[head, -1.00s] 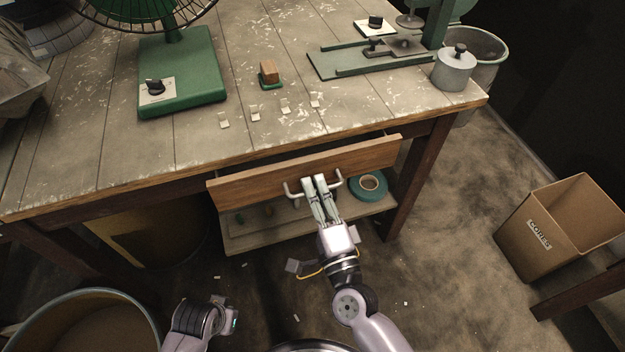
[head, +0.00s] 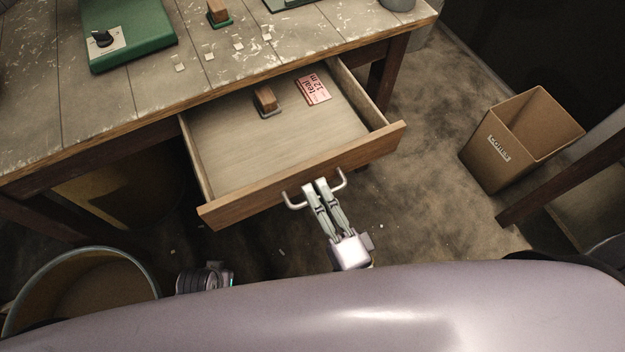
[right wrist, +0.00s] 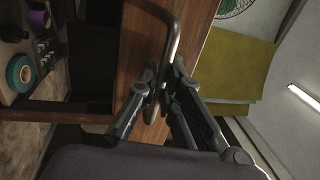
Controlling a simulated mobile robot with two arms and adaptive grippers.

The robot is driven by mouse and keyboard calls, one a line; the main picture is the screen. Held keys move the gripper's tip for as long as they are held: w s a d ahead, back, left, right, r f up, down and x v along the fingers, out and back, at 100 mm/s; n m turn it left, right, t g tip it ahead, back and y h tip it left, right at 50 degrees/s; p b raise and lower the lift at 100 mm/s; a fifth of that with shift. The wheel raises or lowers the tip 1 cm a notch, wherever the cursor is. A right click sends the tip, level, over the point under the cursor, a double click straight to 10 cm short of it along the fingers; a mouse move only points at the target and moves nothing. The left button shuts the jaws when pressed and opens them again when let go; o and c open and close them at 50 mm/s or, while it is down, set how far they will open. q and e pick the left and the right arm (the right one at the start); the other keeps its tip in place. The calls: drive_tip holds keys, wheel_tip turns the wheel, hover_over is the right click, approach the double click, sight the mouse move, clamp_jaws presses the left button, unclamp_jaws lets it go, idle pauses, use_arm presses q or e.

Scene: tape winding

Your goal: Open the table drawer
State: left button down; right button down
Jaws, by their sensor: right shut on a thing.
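The table drawer (head: 235,150) is pulled well out from under the worn wooden table (head: 120,110). Its brown front (head: 255,200) carries a pale metal bar handle (head: 342,181). My right gripper (head: 317,186) is shut on the handle's middle. In the right wrist view my right gripper (right wrist: 160,88) is around the handle (right wrist: 173,40), close to the wooden front (right wrist: 138,50). Inside the drawer lie a small wooden block (head: 264,99) on a dark base and a pink label card (head: 314,89). Part of my left arm shows at the lower left; its fingers cannot be made out.
A cardboard box (head: 485,160) stands on the floor at right. A round bin (head: 30,290) stands at lower left. A green machine base (head: 130,45), a block on a green base (head: 218,12) and several pale chips lie on the table. My pale body fills the bottom.

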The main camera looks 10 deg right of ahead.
drive_tip(key=shift+s, duration=0.1)
drive_tip(key=c, duration=1.7)
unclamp_jaws()
drive_tip(key=v, duration=1.2)
